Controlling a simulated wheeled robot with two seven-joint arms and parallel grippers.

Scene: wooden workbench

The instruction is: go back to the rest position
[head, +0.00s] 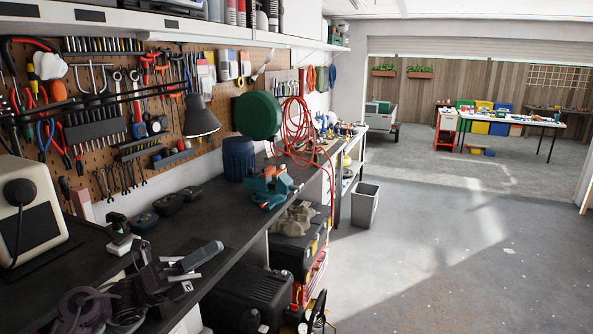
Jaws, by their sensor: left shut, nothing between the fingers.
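My left gripper (188,272) shows at the lower left of the head view, over the near part of the dark workbench (222,222). My dark arm links reach it from the bottom left corner. Its fingers are shut and hold nothing. My right gripper is not in the picture.
A beige machine (28,212) stands at the left. A teal vise (270,187) and a blue bin (238,158) are farther along the bench. Black toolboxes (245,297) stand below its edge. A grey waste bin (364,205) stands on the floor; the floor at right is open.

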